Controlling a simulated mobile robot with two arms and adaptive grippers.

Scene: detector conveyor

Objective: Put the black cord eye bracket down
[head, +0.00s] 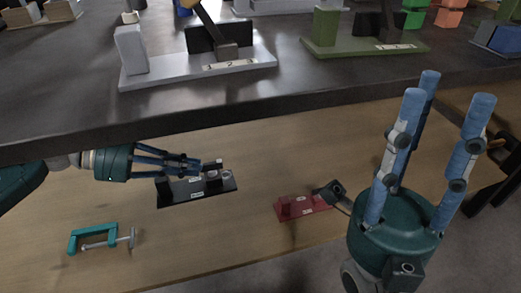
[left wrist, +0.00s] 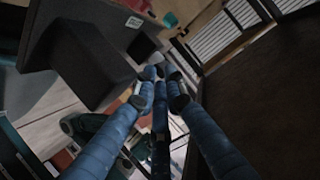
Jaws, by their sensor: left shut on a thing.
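The black cord eye bracket (head: 190,194) is a dark base with raised blocks and small white labels, below the dark table's edge in the head view. My left gripper (head: 198,166) reaches in from the left, its blue fingers shut at the bracket's raised right part. In the left wrist view the closed fingertips (left wrist: 160,76) lie beside a large dark form with a white label, which looks like the bracket (left wrist: 98,60). The grasp is partly hidden, and I cannot tell whether the bracket touches the wooden surface. My right gripper (head: 441,98) is open and empty, fingers pointing up.
A teal clamp (head: 73,243) and a red bracket (head: 291,208) lie on the wooden surface (head: 235,235). The dark table (head: 75,122) overhangs above, with a grey bracket (head: 160,75) and a green bracket (head: 345,48) on it. Bare wood lies between clamp and red bracket.

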